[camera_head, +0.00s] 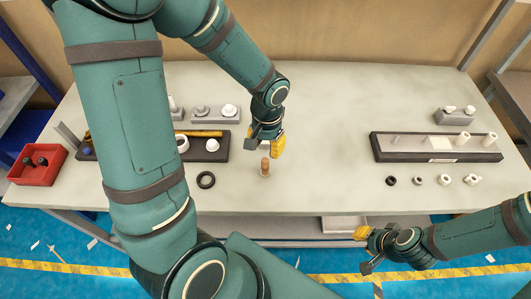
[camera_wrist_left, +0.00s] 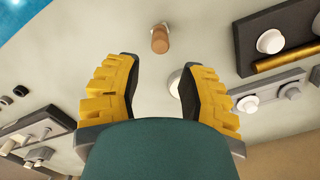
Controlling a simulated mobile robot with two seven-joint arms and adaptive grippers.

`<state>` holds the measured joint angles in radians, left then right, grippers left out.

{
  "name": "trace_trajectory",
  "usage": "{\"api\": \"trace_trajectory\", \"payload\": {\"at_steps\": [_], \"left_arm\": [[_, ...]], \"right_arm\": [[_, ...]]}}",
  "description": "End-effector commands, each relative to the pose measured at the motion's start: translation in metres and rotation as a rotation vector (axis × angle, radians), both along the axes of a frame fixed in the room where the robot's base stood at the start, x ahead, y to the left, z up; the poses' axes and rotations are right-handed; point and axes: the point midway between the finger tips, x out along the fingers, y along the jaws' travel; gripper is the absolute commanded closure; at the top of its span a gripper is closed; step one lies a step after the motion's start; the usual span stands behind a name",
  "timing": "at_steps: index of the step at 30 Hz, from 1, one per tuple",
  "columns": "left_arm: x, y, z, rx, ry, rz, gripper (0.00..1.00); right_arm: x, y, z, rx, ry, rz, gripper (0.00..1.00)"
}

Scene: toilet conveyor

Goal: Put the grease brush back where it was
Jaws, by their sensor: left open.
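A small brown cylinder with a pale end, which looks like the grease brush (camera_head: 265,167), stands on the table in front of my left gripper (camera_head: 265,146). It also shows in the left wrist view (camera_wrist_left: 160,40), just beyond the fingertips and not touching them. My left gripper (camera_wrist_left: 161,68) is open and empty, its yellow-padded fingers apart. A white round piece (camera_wrist_left: 175,83) lies on the table between its fingers, partly hidden by the right-hand finger. My right gripper (camera_head: 366,250) is open and empty off the table's front edge, far from the brush.
A dark tray (camera_head: 222,146) with white parts and a yellow rod is at left, partly behind my left arm. A red bin (camera_head: 52,174) is far left. Another dark tray (camera_head: 386,155) holds parts at right, with several small rings before it.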

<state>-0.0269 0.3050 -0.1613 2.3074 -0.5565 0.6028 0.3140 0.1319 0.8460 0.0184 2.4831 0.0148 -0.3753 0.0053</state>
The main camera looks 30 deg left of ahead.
Motion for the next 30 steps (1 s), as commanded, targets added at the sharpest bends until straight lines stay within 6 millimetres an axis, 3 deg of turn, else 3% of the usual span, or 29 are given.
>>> {"api": "trace_trajectory", "payload": {"at_steps": [3,8,30], "left_arm": [[0.001,0.0,0.018,0.001,-0.002,0.0,0.6],[0.001,0.0,0.027,0.0,0.001,0.0,0.6],[0.001,0.0,0.028,0.0,0.001,0.0,0.6]], "right_arm": [[0.0,0.0,0.004,0.001,0.0,0.0,0.73],[0.0,0.0,0.006,0.001,0.0,0.0,0.73],[0.0,0.0,0.006,0.001,0.0,0.0,0.73]]}}
